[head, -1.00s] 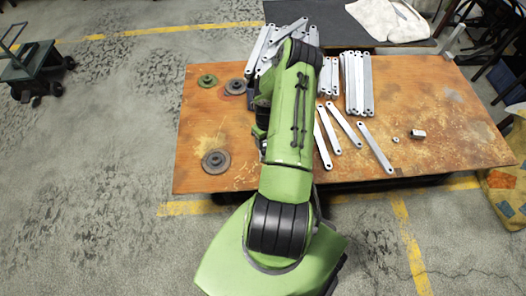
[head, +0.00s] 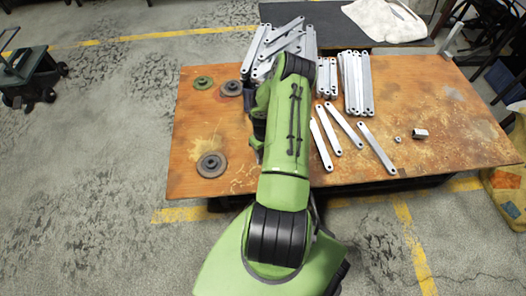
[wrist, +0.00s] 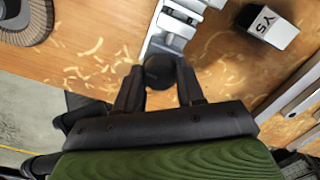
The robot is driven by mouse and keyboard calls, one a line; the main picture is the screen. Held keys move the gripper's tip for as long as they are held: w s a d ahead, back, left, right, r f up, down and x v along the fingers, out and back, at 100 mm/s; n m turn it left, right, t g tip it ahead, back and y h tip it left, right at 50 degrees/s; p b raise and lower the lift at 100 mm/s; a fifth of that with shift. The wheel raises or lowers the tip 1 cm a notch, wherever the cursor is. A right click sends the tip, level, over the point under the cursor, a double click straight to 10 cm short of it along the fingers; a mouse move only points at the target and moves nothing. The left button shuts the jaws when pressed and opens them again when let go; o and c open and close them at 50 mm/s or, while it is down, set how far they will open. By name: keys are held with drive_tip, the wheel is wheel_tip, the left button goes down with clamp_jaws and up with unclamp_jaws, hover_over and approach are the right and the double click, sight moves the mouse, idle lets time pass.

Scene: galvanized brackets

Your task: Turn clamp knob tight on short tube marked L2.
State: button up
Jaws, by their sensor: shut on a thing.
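In the wrist view my gripper (wrist: 160,82) is shut on a dark round knob (wrist: 161,69), with one finger on each side of it. The knob sits at the near end of a pale metal clamp piece (wrist: 172,32), which runs up out of the top of the picture. I cannot read an L2 mark on any part in view, and the short tube cannot be made out for sure. In the head view my green arm hides the gripper and the knob.
A block marked Y5 (wrist: 268,24) lies right of the clamp. The wooden table (head: 450,130) holds several flat metal bars (head: 376,147), dark discs (head: 211,165), a green disc (head: 203,83) and a small metal block (head: 420,134).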

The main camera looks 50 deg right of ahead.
idle(0.3)
drive_tip(key=m+p, duration=0.1)
drive_tip(key=m, duration=0.1)
drive_tip(key=m+p, duration=0.1)
drive_tip(key=m, duration=0.1)
drive_tip(key=m+p, duration=0.1)
drive_tip(key=m, duration=0.1)
drive_tip(key=shift+r, duration=0.25)
drive_tip(key=shift+m+p, duration=0.6)
drive_tip(key=shift+m, duration=0.4)
drive_tip(key=shift+m+p, duration=0.4)
drive_tip(key=shift+p, duration=0.4)
drive_tip(key=shift+f, duration=0.25)
drive_tip(key=o, duration=0.9)
drive_tip(key=shift+o, duration=0.2)
